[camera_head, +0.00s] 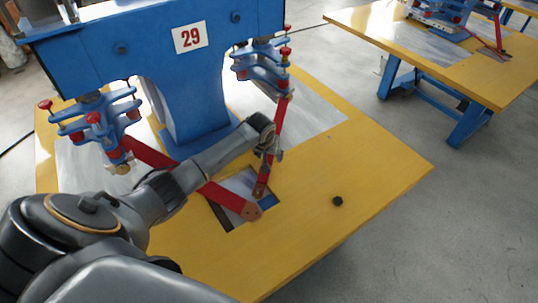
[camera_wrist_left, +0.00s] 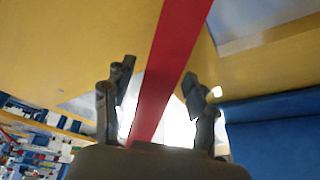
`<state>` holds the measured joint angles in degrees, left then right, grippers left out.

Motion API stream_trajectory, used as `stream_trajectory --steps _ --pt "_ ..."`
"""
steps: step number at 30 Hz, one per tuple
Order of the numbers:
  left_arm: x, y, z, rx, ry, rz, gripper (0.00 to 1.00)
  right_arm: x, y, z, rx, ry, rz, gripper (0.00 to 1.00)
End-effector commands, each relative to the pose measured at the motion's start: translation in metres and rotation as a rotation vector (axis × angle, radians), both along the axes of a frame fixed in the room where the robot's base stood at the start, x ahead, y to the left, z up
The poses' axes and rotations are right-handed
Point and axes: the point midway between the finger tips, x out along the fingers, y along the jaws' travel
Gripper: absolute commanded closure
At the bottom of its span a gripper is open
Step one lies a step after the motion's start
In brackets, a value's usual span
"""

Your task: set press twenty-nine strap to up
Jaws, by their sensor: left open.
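The blue press (camera_head: 190,95) carries a white sign (camera_head: 190,37) reading 29. One red strap (camera_head: 225,197) slopes from below the press's left clamp down to the right, partly behind my left arm. A second red strap (camera_head: 280,122) hangs steeply from the right clamp to the table. My left gripper (camera_head: 270,154) is at this second strap, about midway down. In the left wrist view a red strap (camera_wrist_left: 170,60) runs between the two open fingers of my left gripper (camera_wrist_left: 155,92); contact with it cannot be told. My right gripper is out of view.
The yellow table (camera_head: 375,165) has a dark recessed opening (camera_head: 235,185) under the strap ends and a small black knob (camera_head: 337,201) to the right. Blue clamps with red knobs flank the press. Another yellow table (camera_head: 480,75) stands at the upper right, with grey floor between.

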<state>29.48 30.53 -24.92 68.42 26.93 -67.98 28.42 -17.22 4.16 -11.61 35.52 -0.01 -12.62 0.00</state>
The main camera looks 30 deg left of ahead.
Motion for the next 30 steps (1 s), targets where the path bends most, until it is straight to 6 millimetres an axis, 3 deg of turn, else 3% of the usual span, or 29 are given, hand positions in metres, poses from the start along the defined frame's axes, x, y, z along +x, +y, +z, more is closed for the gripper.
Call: stream_trajectory --steps 3,9,12,20,30 --pt "0.000 0.000 0.000 0.000 0.000 0.000 0.43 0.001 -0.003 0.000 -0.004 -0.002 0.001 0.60" --pt "0.000 0.000 0.000 0.000 0.001 0.000 0.84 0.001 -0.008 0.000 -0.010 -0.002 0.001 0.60" --pt "0.000 0.000 0.000 0.000 0.001 0.000 1.00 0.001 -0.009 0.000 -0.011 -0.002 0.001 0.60" --pt "-0.001 0.000 0.007 -0.004 0.015 0.001 1.00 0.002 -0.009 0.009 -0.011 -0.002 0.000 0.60" --pt "-0.011 -0.003 0.056 -0.061 0.190 0.005 1.00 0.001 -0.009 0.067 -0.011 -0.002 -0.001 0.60"
